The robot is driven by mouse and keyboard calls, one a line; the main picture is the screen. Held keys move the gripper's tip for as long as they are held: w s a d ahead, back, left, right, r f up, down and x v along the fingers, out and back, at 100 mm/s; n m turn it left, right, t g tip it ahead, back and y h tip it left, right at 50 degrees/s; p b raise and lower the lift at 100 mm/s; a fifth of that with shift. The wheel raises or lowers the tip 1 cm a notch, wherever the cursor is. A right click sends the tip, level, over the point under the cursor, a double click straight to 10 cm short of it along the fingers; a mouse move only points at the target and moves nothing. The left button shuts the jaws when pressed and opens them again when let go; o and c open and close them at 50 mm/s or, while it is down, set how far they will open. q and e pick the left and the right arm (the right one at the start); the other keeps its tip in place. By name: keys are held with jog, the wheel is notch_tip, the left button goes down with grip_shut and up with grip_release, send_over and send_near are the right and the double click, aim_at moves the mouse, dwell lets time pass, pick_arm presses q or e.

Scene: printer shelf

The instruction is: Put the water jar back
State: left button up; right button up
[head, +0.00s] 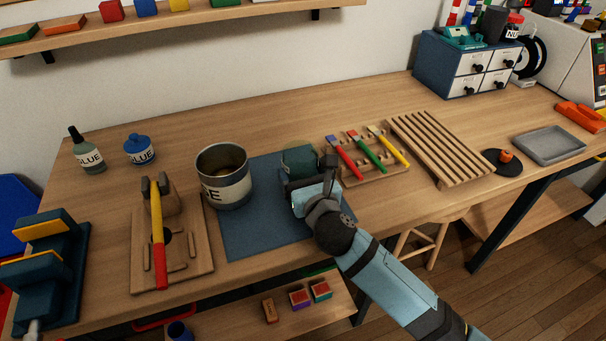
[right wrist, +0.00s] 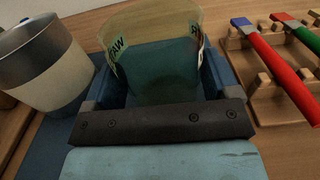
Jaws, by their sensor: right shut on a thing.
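The water jar (head: 298,158) is a see-through, teal-tinted jar over the right side of the blue mat (head: 262,237). In the right wrist view the jar (right wrist: 158,60) stands between my two fingers, with parts of its labels showing at both sides. My right gripper (head: 303,181) is shut on it from the front and hides its lower part in the head view. I cannot tell whether the jar touches the mat or is just above it. My left gripper is not in view.
A wooden stand (head: 172,245) is left.

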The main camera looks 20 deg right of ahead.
jog(key=o, duration=1.1)
jog(key=shift+c, duration=0.2)
jog(key=shift+s+r, duration=0.1)
jog(key=shift+r, duration=0.05)
jog(key=s, duration=1.2)
jog(key=shift+d, duration=0.2)
